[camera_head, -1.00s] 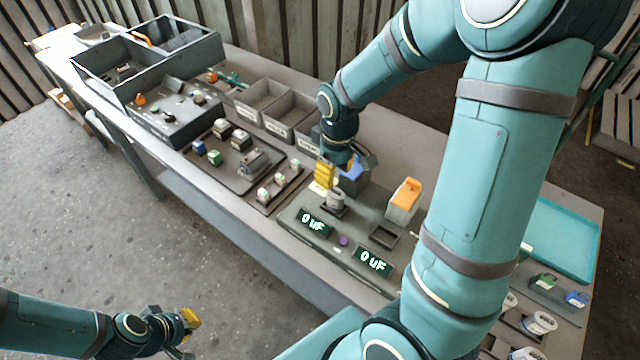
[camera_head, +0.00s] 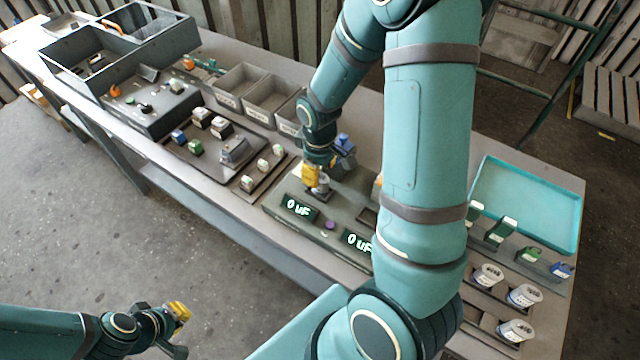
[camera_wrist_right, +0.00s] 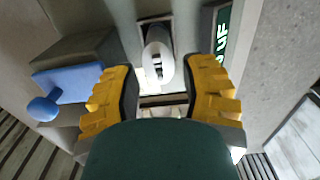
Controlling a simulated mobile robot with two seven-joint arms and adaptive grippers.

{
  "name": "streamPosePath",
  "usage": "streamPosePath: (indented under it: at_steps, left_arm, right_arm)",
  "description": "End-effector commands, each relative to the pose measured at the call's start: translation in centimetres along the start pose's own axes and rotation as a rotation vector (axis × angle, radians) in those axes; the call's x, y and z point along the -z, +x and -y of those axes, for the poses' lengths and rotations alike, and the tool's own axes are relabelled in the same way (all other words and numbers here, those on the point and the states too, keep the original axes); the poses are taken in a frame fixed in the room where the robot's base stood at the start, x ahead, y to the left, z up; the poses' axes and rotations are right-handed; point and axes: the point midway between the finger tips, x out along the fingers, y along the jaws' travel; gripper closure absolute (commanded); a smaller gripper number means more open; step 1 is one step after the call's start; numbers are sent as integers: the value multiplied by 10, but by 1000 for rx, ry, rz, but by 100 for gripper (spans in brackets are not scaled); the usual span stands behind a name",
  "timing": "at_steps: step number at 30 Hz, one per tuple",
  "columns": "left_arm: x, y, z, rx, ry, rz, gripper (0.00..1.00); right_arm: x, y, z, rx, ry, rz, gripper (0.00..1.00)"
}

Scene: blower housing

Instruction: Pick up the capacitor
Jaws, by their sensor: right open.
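A white cylindrical capacitor (camera_head: 323,184) stands in a dark socket on the grey tester, behind a display reading 0 uF. The right wrist view shows this capacitor (camera_wrist_right: 158,55) between and just ahead of the yellow fingers. My right gripper (camera_wrist_right: 160,88) is open, with one finger on each side of it and gaps showing. In the head view my right gripper (camera_head: 316,176) partly covers the capacitor. Contact with it cannot be made out. My left gripper (camera_head: 180,330) is open and empty, away from the table at the lower left.
More white capacitors (camera_head: 524,295) sit in a holder at the right, near a teal tray (camera_head: 535,205). My right arm hides part of the tester.

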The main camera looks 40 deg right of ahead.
Motion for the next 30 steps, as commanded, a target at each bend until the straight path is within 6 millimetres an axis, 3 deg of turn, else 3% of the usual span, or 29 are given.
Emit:
streamPosePath:
  at_steps: [8, 18, 21, 30]
  left_arm:
    - [0, 2, 1, 0, 0, 0, 100]
    - [0, 2, 1, 0, 0, 0, 100]
    - [0, 2, 1, 0, 0, 0, 100]
    - [0, 2, 1, 0, 0, 0, 100]
  right_arm:
    - [-2, 39, -1, 2, 0, 4, 56]
    - [-2, 44, -1, 0, 0, 0, 57]
    - [-2, 44, -1, 0, 0, 0, 92]
    - [-2, 43, -1, 0, 0, 0, 94]
